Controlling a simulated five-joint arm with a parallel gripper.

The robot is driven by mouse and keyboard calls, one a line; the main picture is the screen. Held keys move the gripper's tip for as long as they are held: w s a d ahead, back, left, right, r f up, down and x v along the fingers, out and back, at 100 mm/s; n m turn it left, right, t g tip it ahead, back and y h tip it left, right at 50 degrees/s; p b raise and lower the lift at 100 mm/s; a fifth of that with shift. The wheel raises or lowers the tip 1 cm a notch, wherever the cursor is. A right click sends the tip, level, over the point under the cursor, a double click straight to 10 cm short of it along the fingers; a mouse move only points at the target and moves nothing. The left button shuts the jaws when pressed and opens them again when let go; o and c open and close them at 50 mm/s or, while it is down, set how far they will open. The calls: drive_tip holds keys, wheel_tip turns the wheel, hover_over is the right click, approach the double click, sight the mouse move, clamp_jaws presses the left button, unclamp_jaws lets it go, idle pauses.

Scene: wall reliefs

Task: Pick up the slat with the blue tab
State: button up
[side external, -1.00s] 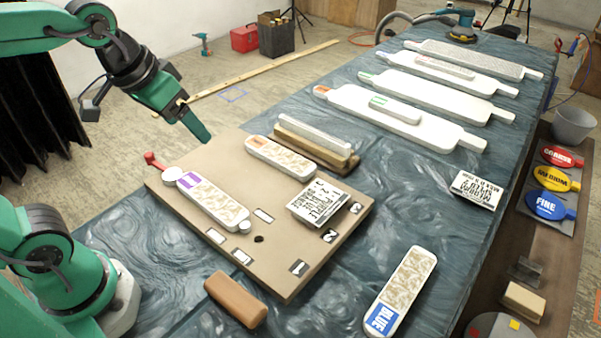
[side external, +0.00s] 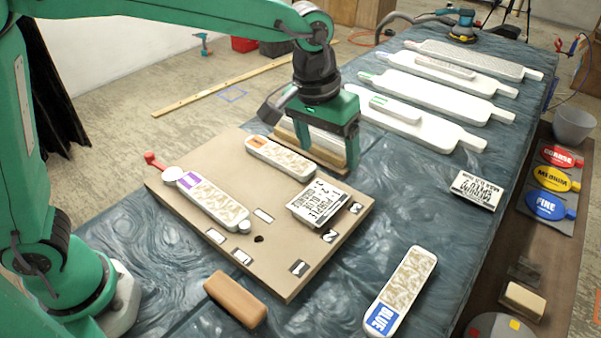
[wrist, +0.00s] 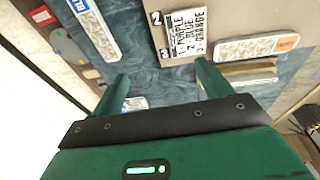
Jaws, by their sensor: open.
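The slat with the blue tab (side external: 408,280) lies on the blue-grey table covering at the front right, apart from the tan board. Its tab reads BLUE and its top has a beige pattern. It also shows at the upper left of the wrist view (wrist: 96,30). My gripper (side external: 328,155) is open and empty, pointing down above the far right edge of the board, well behind the blue-tab slat. In the wrist view my gripper (wrist: 160,72) has its fingertips apart with table covering between them.
The tan board (side external: 275,265) holds a purple-tab slat (side external: 212,200), an orange-tab slat (side external: 280,157) and a printed order card (side external: 318,202). A brown block (side external: 236,299) lies in front. Long white panels (side external: 440,95) lie behind. Table around the blue-tab slat is clear.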

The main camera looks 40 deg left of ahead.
drive_tip(key=w+d+f+g, duration=0.1)
drive_tip(key=d+f, duration=0.6)
drive_tip(key=d, duration=0.4)
drive_tip(key=g+y, duration=0.1)
hover_over(402, 288)
wheel_tip(402, 288, down, 8)
drive_tip(key=shift+s+r, duration=0.15)
drive_tip(key=shift+f, duration=1.3)
drive_tip(key=shift+f, duration=0.15)
drive_tip(key=shift+f, duration=2.45)
drive_tip(key=shift+c, duration=0.5)
drive_tip(key=c, duration=1)
